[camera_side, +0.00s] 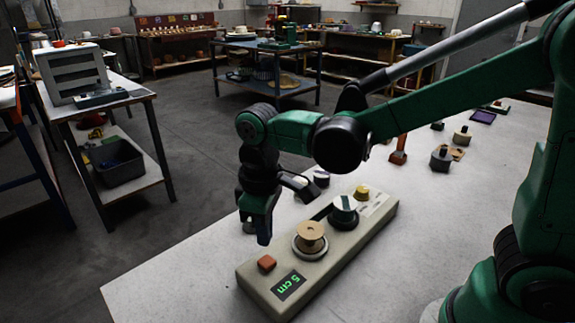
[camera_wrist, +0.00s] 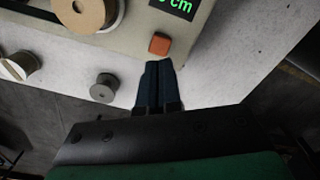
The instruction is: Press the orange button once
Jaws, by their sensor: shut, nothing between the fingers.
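The orange button (camera_side: 267,263) is a small reddish-orange square block on the near left end of a beige control box (camera_side: 330,262). It also shows in the wrist view (camera_wrist: 159,44), just beyond my fingertips. My gripper (camera_side: 264,240) points down above and a little behind the button in the side view. In the wrist view my gripper (camera_wrist: 159,64) has its two dark fingers together, with nothing between them. The tips look close to the button, but a gap in height cannot be judged there. The side view shows the fingertips apart from the button.
A small grey weight (camera_wrist: 103,88) lies near the box. The pale table (camera_side: 180,285) left of the box is clear.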

